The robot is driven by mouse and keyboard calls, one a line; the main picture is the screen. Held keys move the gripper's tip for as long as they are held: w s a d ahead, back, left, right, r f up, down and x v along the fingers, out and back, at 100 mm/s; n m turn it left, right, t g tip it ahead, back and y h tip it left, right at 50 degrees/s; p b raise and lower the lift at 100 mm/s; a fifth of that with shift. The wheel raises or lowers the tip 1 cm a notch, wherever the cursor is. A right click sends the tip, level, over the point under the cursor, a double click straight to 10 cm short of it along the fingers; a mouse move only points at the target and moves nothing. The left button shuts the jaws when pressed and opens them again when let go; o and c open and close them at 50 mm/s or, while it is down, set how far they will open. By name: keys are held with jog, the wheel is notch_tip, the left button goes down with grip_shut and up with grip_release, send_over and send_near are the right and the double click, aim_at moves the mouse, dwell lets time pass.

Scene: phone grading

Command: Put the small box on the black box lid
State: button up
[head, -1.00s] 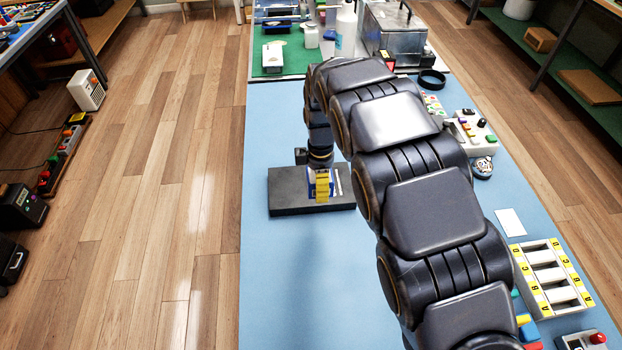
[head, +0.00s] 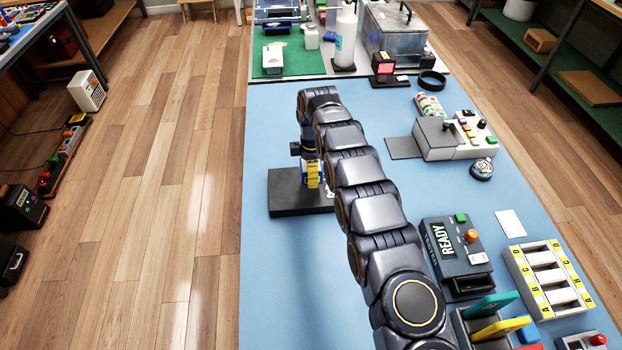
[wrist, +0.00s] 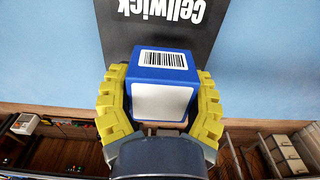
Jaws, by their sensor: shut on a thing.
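The small box (wrist: 160,78) is blue on one face with a white barcode label and white on another. In the wrist view it sits between the two yellow fingers of my gripper (wrist: 160,98), which is shut on it. The black box lid (head: 290,197) lies flat on the blue table. In the head view my gripper (head: 313,174) is over the back right part of the lid, and my arm hides the lid's right end. The lid also shows behind the small box in the wrist view (wrist: 120,40), with "cellwick" upside down. The gap between box and lid is unclear.
To the right stand a grey device with a lever (head: 436,137), a dark READY unit (head: 460,262) and a lettered slotted rack (head: 550,280). A green mat (head: 290,58) with items lies at the back. The table left of and in front of the lid is clear.

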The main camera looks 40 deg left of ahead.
jog(key=shift+w+a+f, duration=0.1)
jog(key=shift+a+f, duration=0.05)
jog(key=shift+f, duration=1.65)
jog(key=shift+f, duration=0.1)
jog(key=o, duration=1.2)
jog(key=shift+c, duration=0.2)
notch_tip(320, 180, up, 12)
jog(key=shift+r, duration=0.15)
